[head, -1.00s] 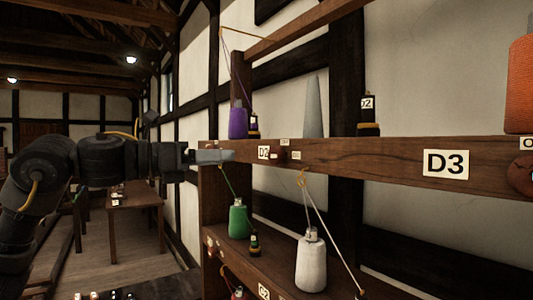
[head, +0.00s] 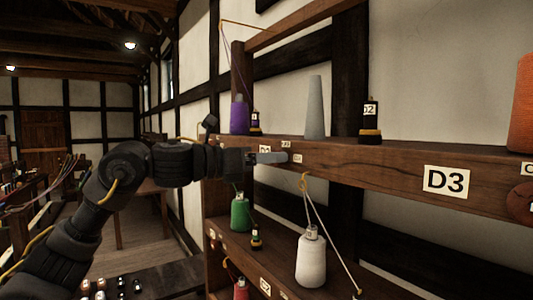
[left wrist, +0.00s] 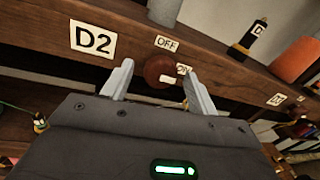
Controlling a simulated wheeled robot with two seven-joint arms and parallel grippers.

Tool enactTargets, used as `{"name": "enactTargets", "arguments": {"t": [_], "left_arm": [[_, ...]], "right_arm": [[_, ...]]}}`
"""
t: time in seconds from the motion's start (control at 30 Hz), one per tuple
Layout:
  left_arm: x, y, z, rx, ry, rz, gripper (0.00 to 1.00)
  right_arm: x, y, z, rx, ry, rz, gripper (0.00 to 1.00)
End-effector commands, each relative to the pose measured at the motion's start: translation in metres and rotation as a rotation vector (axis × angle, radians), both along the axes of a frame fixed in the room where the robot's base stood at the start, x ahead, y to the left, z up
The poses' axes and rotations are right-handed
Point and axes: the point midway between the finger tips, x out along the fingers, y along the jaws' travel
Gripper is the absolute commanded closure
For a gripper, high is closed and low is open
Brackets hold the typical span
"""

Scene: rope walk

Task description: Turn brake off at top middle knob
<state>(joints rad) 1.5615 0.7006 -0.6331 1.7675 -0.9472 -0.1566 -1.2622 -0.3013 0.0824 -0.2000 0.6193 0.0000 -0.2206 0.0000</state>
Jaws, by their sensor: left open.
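My left gripper (head: 272,157) is open at the front of the upper shelf beam (head: 400,170). In the left wrist view its two fingers (left wrist: 157,70) stand one on each side of a round reddish-brown knob (left wrist: 156,66). I cannot tell whether they touch it. The knob has a white pointer (left wrist: 171,80) that points to the right, by the partly covered ON label (left wrist: 183,70). An OFF label (left wrist: 166,44) is above the knob, and a D2 label (left wrist: 93,39) is to its left. In the head view the gripper hides the knob. My right gripper is out of view.
On the upper shelf stand a purple spool (head: 239,117), a grey cone (head: 314,108) and a dark bobbin (head: 370,122). A D3 label (head: 446,181) is further right. Green (head: 240,215) and white (head: 311,260) spools with threads stand below.

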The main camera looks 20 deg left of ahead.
Motion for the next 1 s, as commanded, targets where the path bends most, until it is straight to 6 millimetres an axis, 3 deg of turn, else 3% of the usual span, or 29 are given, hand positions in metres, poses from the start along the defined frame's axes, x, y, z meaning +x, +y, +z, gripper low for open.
{"name": "enactTargets", "arguments": {"t": [0.27,0.6,1.0], "left_arm": [[0.0007,-0.0009,-0.0005,0.000,0.000,0.000,0.42],[0.0005,-0.0008,-0.0002,0.000,0.000,0.000,0.85],[0.0005,-0.0007,-0.0020,-0.073,0.060,-0.001,0.85]], "right_arm": [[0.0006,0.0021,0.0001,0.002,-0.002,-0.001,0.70],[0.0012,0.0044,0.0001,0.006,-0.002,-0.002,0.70],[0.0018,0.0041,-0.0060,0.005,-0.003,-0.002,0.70]]}}
